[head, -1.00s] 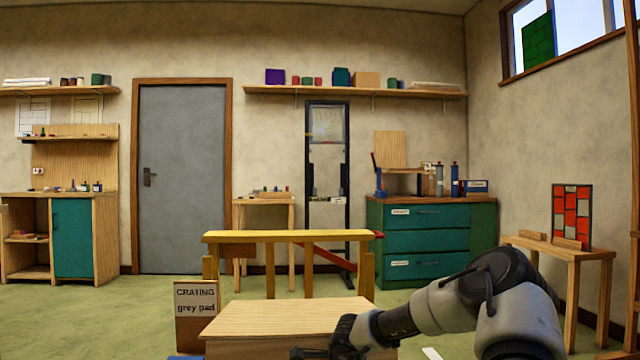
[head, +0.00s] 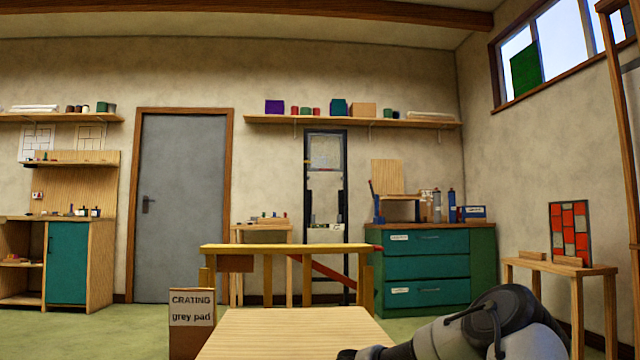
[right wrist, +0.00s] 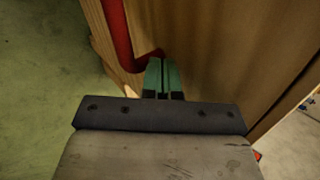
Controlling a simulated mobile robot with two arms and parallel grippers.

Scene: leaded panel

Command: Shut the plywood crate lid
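A flat plywood panel (head: 292,335), seemingly the crate's top or lid, shows at the bottom of the head view. Its near part is cut off, so I cannot tell how far it is open. In the right wrist view, a plywood face (right wrist: 225,50) fills the middle and right, with a bent red bar (right wrist: 119,40) against it. My right gripper (right wrist: 163,66) has its green fingers close together, with only a thin gap. The tips are beside the bar's lower bend; contact is unclear. My left gripper is in neither current view.
A sign reading "CRATING grey pad" (head: 191,308) stands left of the panel. A wooden trestle (head: 285,250) stands behind it. A side table (head: 560,268) with a red glass panel (head: 569,233) is at the right. Green floor (head: 80,325) is open at left.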

